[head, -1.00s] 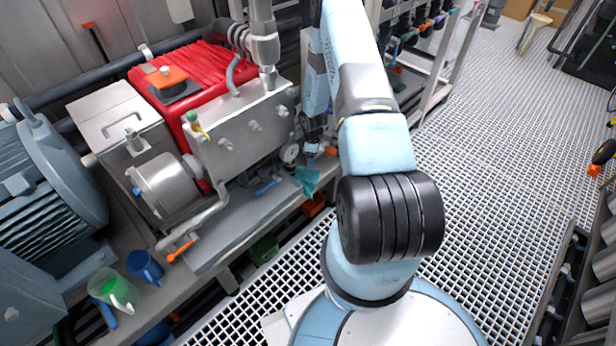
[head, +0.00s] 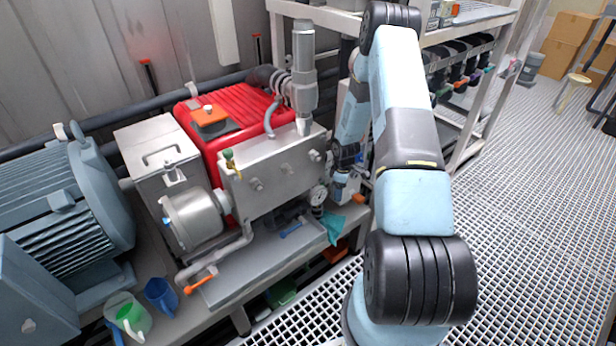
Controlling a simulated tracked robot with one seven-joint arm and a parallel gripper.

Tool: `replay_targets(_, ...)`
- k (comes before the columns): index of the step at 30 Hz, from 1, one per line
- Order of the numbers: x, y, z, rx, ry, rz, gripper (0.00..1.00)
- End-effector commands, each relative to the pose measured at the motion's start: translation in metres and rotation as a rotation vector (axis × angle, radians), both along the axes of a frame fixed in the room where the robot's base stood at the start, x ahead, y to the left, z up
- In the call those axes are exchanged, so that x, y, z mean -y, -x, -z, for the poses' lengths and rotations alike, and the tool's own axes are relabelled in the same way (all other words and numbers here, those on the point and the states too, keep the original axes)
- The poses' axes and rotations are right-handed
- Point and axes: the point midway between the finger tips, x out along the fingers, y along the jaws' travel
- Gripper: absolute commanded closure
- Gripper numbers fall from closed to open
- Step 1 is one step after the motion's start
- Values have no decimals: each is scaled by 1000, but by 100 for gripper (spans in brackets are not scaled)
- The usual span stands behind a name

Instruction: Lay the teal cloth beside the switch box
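The teal cloth (head: 333,226) lies crumpled at the front edge of the bench, right of the steel pump unit and just below a round gauge. My gripper (head: 341,190) is at the end of my arm, reaching down behind and slightly above the cloth. Its fingers are small and partly lost among pipes and fittings. I cannot tell whether they are open or shut, or whether they touch the cloth. I cannot make out a switch box with certainty in this view.
A red-topped steel unit (head: 278,170) and a grey motor (head: 70,205) fill the bench. A shelf rack (head: 470,130) rises behind my arm. The grated floor (head: 520,190) at right is open.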

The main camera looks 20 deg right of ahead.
Motion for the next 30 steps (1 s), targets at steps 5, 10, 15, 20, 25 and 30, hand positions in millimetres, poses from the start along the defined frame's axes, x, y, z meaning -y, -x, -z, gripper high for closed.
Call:
replay_targets(5,0,-1,-4,2,3,4,28)
replay_targets(10,2,-8,-42,19,22,44,28)
replay_targets(15,0,-11,-101,41,49,109,28)
replay_targets(20,-5,-12,-149,64,67,161,28)
replay_targets(25,-13,-9,-199,91,82,211,28)
replay_targets(30,-22,-1,-253,125,93,269,28)
